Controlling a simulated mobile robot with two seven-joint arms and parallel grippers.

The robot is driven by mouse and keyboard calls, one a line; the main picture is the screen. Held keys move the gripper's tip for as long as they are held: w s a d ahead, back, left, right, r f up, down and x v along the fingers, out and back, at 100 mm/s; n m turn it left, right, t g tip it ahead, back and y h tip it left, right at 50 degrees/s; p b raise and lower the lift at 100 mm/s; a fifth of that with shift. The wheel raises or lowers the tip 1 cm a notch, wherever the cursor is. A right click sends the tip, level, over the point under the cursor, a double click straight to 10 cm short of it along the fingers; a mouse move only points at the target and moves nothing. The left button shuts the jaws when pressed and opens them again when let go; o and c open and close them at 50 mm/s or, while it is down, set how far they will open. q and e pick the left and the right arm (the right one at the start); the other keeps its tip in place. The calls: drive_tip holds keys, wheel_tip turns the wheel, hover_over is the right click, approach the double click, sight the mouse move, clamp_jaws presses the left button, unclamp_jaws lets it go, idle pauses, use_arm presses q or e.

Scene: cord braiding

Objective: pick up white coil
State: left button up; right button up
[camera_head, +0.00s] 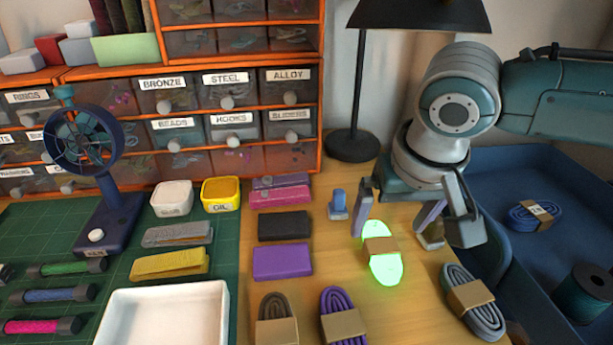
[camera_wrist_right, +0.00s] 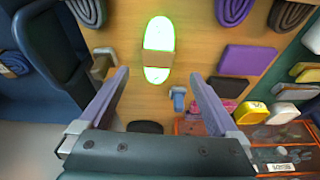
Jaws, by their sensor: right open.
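A pale coil (camera_head: 385,272), glowing bright green-white, lies on the wooden table with a tan band (camera_head: 380,250) around its middle. It also shows in the right wrist view (camera_wrist_right: 158,30), upright in the picture, above and between my finger tips. My right gripper (camera_head: 394,232) is open, with its two fingers apart and pointing down above the table at the coil's far end. My left gripper is in neither view.
A grey coil (camera_head: 475,302) lies to the right, a purple coil (camera_head: 342,315) and a brown coil (camera_head: 275,318) at the front. A small blue piece (camera_head: 338,204) stands close left of the gripper. A black lamp (camera_head: 352,145) stands behind. A blue bin (camera_head: 510,255) is at right.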

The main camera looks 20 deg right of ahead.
sight(383, 246)
drive_tip(key=x, duration=0.2)
drive_tip(key=b+x, duration=0.1)
drive_tip(key=x, duration=0.1)
drive_tip(key=b+x, duration=0.1)
drive_tip(key=x, duration=0.1)
drive_tip(key=shift+s+d, duration=0.1)
drive_tip(key=shift+s, duration=0.3)
drive_tip(key=shift+c, duration=0.4)
clamp_jaws()
